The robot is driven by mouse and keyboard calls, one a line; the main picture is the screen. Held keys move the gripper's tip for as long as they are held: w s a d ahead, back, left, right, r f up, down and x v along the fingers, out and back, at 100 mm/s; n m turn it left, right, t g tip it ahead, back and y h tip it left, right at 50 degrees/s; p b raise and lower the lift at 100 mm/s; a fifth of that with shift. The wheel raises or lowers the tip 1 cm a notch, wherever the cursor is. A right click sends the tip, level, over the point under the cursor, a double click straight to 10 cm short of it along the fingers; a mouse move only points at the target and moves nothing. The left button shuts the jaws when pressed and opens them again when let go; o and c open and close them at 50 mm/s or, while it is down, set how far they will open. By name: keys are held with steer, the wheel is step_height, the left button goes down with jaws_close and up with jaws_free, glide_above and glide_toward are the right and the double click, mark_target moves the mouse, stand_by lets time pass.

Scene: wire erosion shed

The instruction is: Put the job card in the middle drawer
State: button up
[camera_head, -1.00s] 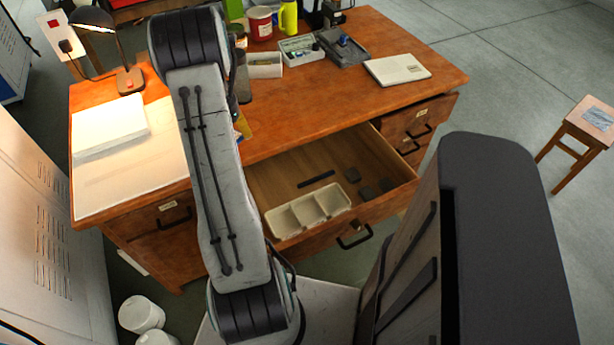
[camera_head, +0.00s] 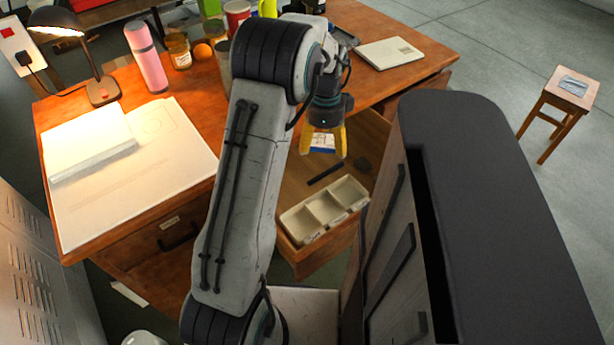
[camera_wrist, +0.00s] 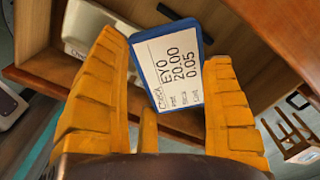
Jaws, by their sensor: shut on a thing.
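My gripper (camera_head: 323,153) has yellow fingers shut on the job card (camera_head: 322,141), a small white card with a blue edge. In the wrist view the card (camera_wrist: 168,66) sits between the fingers, with its printed face showing. The middle drawer (camera_head: 293,190) is pulled open, and its wooden interior is partly hidden by my arm. In the head view my gripper and the card overlap the back part of the open drawer. The card appears to be held above the drawer floor, clear of it.
A white three-compartment tray (camera_head: 325,207) lies at the drawer's front, with a dark flat strip (camera_head: 325,175) behind it. The desk top holds a lamp (camera_head: 103,90), a paper stack (camera_head: 92,143), a pink flask (camera_head: 146,58) and a white device (camera_head: 390,53). A stool (camera_head: 566,92) stands right.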

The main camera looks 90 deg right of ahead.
steer(key=shift+w+a+f+b, duration=0.5)
steer(key=shift+w+a+f, duration=0.4)
steer(key=shift+w+f, duration=0.95)
steer(key=shift+w+a+f+b, duration=0.5)
steer(key=shift+w+a+f, duration=0.45)
steer(key=shift+w+f, duration=0.85)
steer(key=shift+w+a+f+b, duration=0.5)
steer(key=shift+w+a+f, duration=0.4)
steer(key=shift+w+f, duration=0.95)
steer(key=shift+s+f, duration=0.3)
steer(key=shift+f, duration=0.1)
steer(key=shift+f+b, duration=0.35)
steer(key=shift+b, duration=0.05)
steer(key=shift+f, duration=0.2)
steer(key=o, duration=0.8)
steer(key=shift+o, duration=0.2)
steer(key=shift+r, duration=0.15)
